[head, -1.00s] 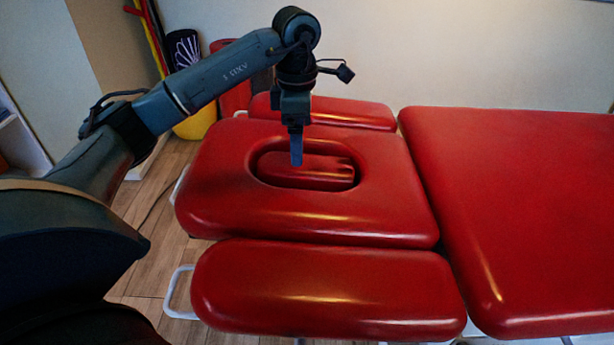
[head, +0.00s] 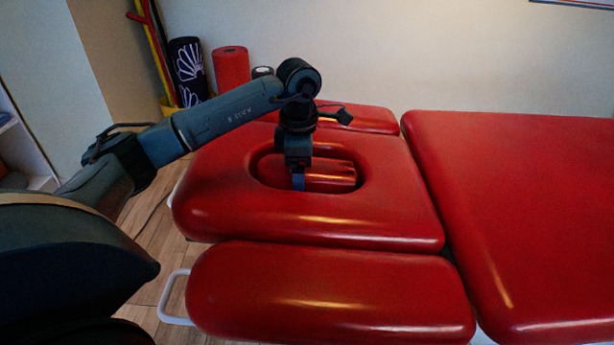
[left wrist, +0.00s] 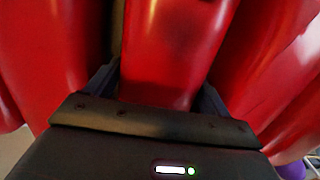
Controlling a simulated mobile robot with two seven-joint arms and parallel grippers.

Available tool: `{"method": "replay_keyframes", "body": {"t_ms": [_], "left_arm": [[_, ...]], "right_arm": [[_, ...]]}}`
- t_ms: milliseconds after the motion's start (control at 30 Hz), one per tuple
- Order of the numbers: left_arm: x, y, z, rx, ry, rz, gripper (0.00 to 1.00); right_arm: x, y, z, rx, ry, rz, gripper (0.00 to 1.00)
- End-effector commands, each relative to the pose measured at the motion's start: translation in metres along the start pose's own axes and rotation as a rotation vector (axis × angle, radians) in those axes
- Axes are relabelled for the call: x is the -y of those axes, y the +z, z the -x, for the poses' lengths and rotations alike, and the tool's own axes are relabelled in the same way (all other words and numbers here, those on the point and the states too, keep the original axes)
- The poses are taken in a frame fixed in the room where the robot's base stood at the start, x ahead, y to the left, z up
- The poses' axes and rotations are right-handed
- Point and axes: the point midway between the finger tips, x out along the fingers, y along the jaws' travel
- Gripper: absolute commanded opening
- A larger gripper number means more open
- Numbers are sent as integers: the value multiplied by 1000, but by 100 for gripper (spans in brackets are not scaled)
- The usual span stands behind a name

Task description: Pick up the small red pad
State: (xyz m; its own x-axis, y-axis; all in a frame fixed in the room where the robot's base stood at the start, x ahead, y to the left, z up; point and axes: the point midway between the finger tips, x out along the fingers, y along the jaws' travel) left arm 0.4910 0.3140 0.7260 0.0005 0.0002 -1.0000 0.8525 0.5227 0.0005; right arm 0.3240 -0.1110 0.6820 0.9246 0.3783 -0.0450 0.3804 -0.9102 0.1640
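The small red pad (head: 332,176) lies in the oval opening of the red headrest cushion (head: 340,220). My left gripper (head: 298,184) points straight down into the opening at the pad's left end. In the left wrist view the pad (left wrist: 165,60) runs between the two dark fingers of my left gripper (left wrist: 160,88), one on each side. The fingers are wide apart and very close to the pad's sides; I cannot see whether they touch it. The pad still lies in the opening. My right gripper is not in view.
Red armrest cushions flank the headrest, one in front (head: 330,295) and one behind (head: 370,120). The large red table section (head: 530,220) is bare on the right. Rolled items (head: 232,70) stand by the wall at the back left.

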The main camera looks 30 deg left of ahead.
Motion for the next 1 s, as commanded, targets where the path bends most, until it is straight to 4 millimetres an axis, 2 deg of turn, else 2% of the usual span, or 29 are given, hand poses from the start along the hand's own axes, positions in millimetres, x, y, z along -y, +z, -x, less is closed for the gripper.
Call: {"method": "replay_keyframes", "body": {"t_ms": [33,400,667,767,1000], "left_arm": [[0,0,0,0,0,0,77],[0,0,1,1,0,0,48],[0,0,5,1,1,0,48],[-1,0,19,2,3,0,48],[-1,1,69,4,4,0,48]], "right_arm": [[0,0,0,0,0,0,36],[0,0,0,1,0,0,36],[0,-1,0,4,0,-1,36],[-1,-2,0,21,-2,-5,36],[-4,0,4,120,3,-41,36]]}}
